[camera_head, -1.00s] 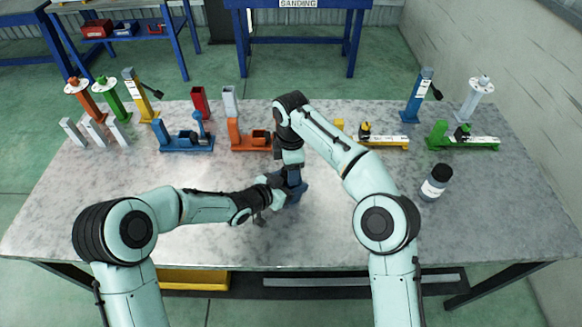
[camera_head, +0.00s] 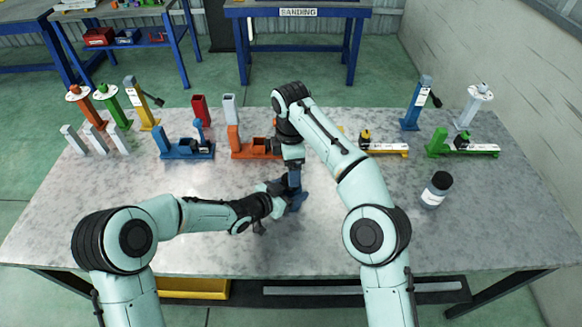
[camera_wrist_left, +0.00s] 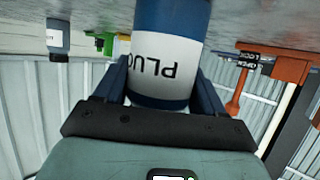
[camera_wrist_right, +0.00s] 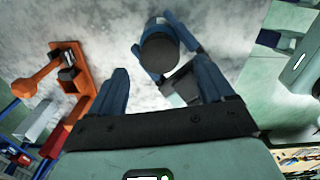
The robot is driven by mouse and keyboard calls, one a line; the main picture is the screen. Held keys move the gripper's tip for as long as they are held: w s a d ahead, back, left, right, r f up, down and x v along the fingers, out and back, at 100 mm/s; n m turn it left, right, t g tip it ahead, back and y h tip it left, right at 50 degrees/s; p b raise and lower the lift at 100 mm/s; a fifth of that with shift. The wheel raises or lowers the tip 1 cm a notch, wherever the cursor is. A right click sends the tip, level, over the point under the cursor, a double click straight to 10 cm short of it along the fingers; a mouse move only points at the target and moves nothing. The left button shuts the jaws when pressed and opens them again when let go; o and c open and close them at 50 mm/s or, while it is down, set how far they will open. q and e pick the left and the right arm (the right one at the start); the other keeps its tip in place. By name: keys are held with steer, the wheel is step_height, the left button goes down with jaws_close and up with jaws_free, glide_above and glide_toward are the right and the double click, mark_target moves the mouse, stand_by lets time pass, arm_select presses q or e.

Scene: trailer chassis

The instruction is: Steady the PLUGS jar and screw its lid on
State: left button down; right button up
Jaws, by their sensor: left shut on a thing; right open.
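The PLUGS jar (camera_wrist_left: 165,65), blue with a white label, stands on the grey table. My left gripper (camera_head: 282,192) is shut around its side; its two blue fingers flank the jar in the left wrist view. In the right wrist view the jar's black lid (camera_wrist_right: 160,52) sits on its top and looks level; how tightly it is screwed cannot be told. My right gripper (camera_wrist_right: 160,95) is open and empty, pointing down above the jar with the lid apart from its fingers. In the head view the arms mostly hide the jar.
Orange (camera_head: 250,148), blue (camera_head: 186,150) and green (camera_head: 462,146) fixtures line the back. The table front (camera_head: 200,235) is clear.

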mark_target(291, 193)
steer(key=shift+c, duration=0.4)
steer(key=r+n, duration=0.2)
steer(key=n, duration=0.1)
steer(key=shift+w+a+n, duration=0.1)
steer(key=shift+n, duration=0.2)
steer(key=n, duration=0.1)
steer(key=r+n, duration=0.1)
steer(key=n, duration=0.1)
steer(key=shift+r, duration=0.25)
steer(key=shift+f, duration=0.15)
steer(key=shift+f, duration=3.9)
